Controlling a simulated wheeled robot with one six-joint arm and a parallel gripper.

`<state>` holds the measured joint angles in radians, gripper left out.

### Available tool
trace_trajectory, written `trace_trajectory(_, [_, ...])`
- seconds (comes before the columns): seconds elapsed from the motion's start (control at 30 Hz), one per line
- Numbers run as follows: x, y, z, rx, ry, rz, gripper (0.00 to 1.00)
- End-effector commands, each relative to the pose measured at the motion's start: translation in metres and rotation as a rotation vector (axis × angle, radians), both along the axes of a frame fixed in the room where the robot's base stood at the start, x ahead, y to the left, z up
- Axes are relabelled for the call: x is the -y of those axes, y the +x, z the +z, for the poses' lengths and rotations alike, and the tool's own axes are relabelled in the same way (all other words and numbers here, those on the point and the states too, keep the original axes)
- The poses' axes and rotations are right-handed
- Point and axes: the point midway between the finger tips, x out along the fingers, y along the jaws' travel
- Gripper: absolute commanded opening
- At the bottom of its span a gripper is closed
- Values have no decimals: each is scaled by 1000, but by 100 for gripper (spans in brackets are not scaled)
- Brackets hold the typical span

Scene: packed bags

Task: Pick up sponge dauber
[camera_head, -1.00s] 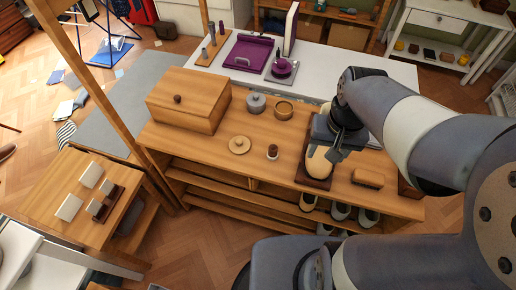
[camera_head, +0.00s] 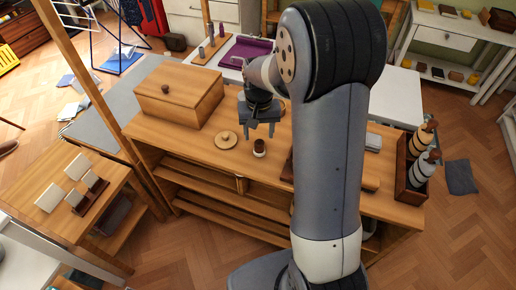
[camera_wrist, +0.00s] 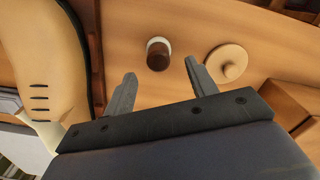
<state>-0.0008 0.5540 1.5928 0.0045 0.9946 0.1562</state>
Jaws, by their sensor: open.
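The small dauber (camera_head: 259,147), a short dark brown and whitish cylinder, stands on the wooden bench top (camera_head: 203,147). In the wrist view the dauber (camera_wrist: 158,56) lies beyond my fingertips, roughly in line with the gap between them. My gripper (camera_head: 259,131) is open and empty, with its fingers pointing down above and just behind the dauber in the head view. It also shows in the wrist view (camera_wrist: 158,78). The fingers look apart from the dauber.
A round knobbed wooden lid (camera_head: 226,140) lies just left of the dauber. A wooden box (camera_head: 180,95) stands at the bench's back left. A dark crate with bottles (camera_head: 404,178) is at the right end.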

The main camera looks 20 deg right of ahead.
Motion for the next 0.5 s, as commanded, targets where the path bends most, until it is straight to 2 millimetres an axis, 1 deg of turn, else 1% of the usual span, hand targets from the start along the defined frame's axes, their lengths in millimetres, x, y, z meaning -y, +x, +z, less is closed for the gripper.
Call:
trace_trajectory(0.17, [1,-1,-16,-3,0,0,54])
trace_trajectory(0.33, [1,-1,-43,-4,1,0,54])
trace_trajectory(0.4, [1,-1,-50,-3,0,0,54])
trace_trajectory(0.5, [1,0,-55,0,0,0,54])
